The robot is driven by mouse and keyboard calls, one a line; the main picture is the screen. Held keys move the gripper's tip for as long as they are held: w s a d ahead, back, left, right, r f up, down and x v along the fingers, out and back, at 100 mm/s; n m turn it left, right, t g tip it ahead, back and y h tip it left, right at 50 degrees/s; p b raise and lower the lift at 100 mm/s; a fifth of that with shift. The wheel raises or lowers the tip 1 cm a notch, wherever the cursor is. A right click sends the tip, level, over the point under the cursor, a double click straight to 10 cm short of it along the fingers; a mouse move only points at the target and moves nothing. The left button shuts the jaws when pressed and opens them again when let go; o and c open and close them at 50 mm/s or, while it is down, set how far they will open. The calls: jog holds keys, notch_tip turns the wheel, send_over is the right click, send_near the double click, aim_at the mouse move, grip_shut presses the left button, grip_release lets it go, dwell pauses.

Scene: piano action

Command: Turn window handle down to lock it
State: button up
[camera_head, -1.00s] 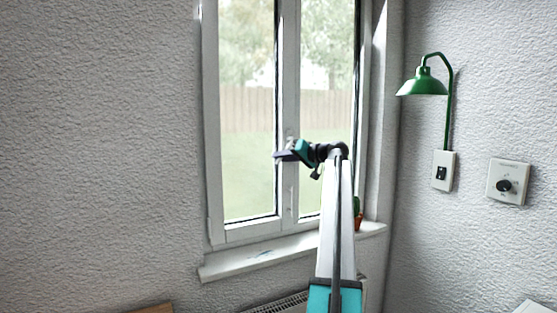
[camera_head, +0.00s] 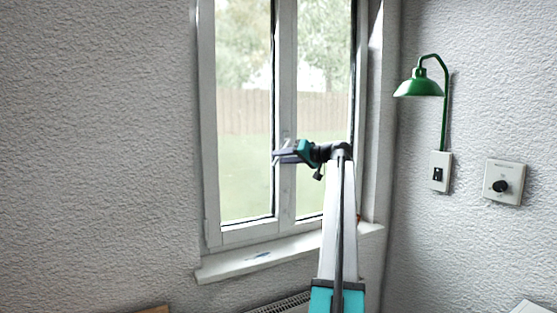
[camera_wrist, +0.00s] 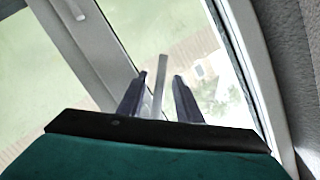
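The white-framed window (camera_head: 231,234) stands shut-looking in the head view. Its pale handle (camera_wrist: 159,88) shows in the wrist view as a slim bar between my two dark fingers. My gripper (camera_wrist: 160,92) is open around the bar, with a gap showing on each side. In the head view my gripper (camera_head: 279,156) is at the window's middle post, pointing left. There the handle is small and partly hidden by the fingers, and its exact angle is hard to tell.
A window sill (camera_head: 235,268) juts out below. A green lamp (camera_head: 419,84), a switch plate (camera_head: 441,172) and a dial (camera_head: 501,187) are on the right wall. The textured wall left of the window is clear.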

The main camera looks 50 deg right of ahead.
jog(key=s+r+b, duration=0.1)
jog(key=s+r, duration=0.1)
jog(key=s, duration=0.9)
jog(key=shift+s+b, duration=0.2)
jog(key=shift+b, duration=0.2)
jog(key=shift+r, duration=0.1)
